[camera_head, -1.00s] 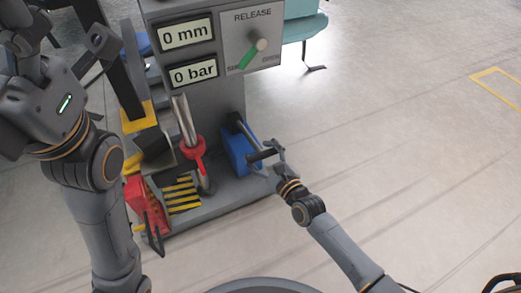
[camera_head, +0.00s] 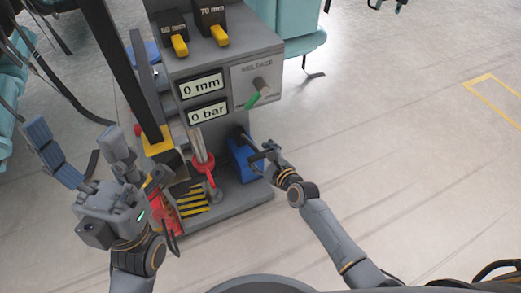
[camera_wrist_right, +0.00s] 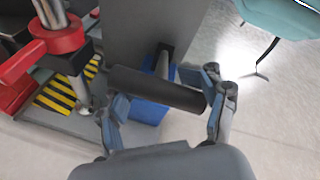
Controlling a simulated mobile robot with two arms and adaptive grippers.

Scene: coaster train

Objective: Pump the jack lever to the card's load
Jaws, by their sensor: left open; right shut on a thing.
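The jack lever shows in the right wrist view as a thick black grip (camera_wrist_right: 155,90) on a metal rod from a blue pump unit (camera_wrist_right: 150,112); that unit also shows in the head view (camera_head: 246,160). My right gripper (camera_wrist_right: 165,100) is shut on this grip, fingers at both ends; it also shows in the head view (camera_head: 268,157). My left gripper (camera_head: 78,143) is open and empty, left of the machine, fingers upward. The upper display (camera_head: 202,85) reads 0 mm and the lower display (camera_head: 208,112) reads 0 bar. I cannot make out a load card.
A RELEASE panel (camera_head: 248,72) carries a knob with a green pointer (camera_head: 257,98). Blocks with yellow handles, one marked 70 mm (camera_head: 212,16), sit on top. A red-collared metal column (camera_head: 202,160) stands left of the pump. Floor at the right is open.

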